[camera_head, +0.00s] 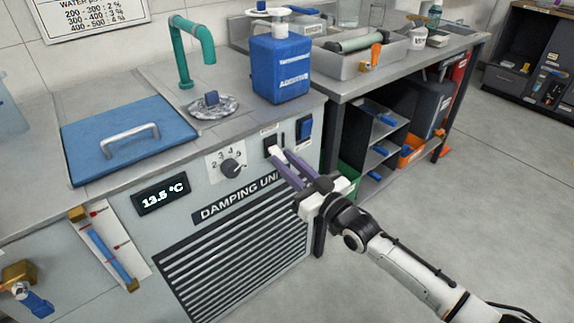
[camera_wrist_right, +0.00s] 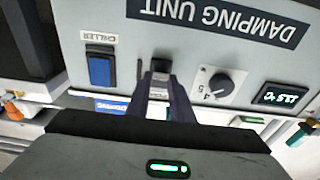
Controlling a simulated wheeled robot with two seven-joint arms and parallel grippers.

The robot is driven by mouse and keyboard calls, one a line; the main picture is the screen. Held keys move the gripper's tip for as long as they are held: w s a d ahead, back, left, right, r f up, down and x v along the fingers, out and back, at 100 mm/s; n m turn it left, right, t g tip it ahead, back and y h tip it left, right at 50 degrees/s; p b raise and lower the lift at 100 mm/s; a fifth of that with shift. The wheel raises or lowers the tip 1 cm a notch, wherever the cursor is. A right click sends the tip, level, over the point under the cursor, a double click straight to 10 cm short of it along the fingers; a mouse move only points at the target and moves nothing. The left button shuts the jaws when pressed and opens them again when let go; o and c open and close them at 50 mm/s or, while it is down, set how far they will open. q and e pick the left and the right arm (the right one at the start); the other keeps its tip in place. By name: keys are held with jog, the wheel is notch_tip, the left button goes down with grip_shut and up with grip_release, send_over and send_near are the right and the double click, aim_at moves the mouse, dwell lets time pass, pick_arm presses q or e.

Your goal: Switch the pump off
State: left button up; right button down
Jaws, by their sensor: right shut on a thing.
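The pump switch (camera_head: 271,143) is a dark rocker on the upper right of the grey damping unit's front panel. It also shows in the upside-down right wrist view (camera_wrist_right: 160,69), with a white label beside it between my fingers. My right gripper (camera_head: 278,156) reaches in from the lower right, its purple fingers at the switch. In the right wrist view the fingers (camera_wrist_right: 159,85) are close together and shut on the switch. They partly hide it, so its rocker position cannot be told. My left gripper is not in view.
A blue chiller switch (camera_head: 305,128) sits just right of the pump switch. A dial (camera_head: 231,167) and a lit 13.5 °C display (camera_head: 161,194) are to the left. A blue additive bottle (camera_head: 280,68) stands above on the worktop. The floor at right is clear.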

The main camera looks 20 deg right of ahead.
jog(key=c, duration=1.6)
grip_release()
jog(key=shift+o, duration=0.2)
jog(key=p+v, duration=0.1)
jog(key=v, duration=0.9)
jog(key=shift+s, duration=0.2)
